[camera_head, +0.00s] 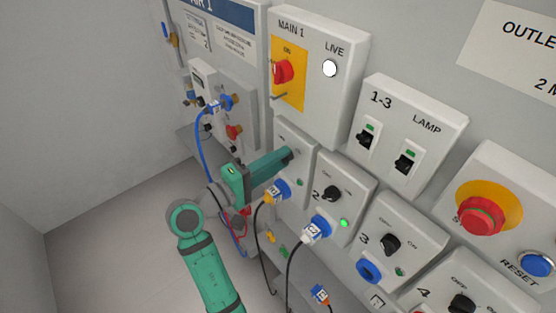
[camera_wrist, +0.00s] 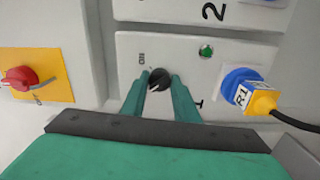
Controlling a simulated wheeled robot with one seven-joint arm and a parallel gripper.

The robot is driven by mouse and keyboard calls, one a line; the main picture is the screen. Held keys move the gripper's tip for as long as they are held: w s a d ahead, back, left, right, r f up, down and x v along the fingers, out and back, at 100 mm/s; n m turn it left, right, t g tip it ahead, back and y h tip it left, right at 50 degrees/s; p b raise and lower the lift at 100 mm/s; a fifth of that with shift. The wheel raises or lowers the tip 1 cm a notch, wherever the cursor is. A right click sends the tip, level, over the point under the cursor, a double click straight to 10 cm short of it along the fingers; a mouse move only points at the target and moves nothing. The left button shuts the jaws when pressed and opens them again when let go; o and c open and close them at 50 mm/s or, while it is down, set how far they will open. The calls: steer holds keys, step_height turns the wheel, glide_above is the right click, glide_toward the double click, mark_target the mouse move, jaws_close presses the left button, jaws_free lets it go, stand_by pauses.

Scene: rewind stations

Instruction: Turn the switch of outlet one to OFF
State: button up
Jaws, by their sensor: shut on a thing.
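The outlet one panel (camera_head: 294,135) is a light grey box on the wall; it fills the middle of the wrist view (camera_wrist: 130,45). Its switch is a black rotary knob (camera_wrist: 160,77) with a white mark that appears to point toward the lower left. An ON label is at the knob's upper left; I cannot read an OFF label. My gripper (camera_wrist: 160,85) is shut on the knob, one finger on each side. In the head view my gripper (camera_head: 288,157) hides the knob. The green lamp (camera_wrist: 206,51) of outlet one looks dim.
A blue and yellow plug (camera_wrist: 250,95) marked R1 sits in outlet one, its black cable hanging near my arm. Outlet two (camera_head: 345,180) is close beside, with its lamp lit. The MAIN 1 box (camera_head: 315,100) with a red switch (camera_head: 283,71) is above.

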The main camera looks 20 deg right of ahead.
steer(key=shift+a+f+n, duration=0.1)
steer(key=shift+n, duration=0.5)
steer(key=o, duration=1.1)
steer(key=shift+c, duration=0.2)
steer(key=v, duration=1)
steer(key=shift+s+a, duration=0.2)
steer(key=shift+a, duration=0.15)
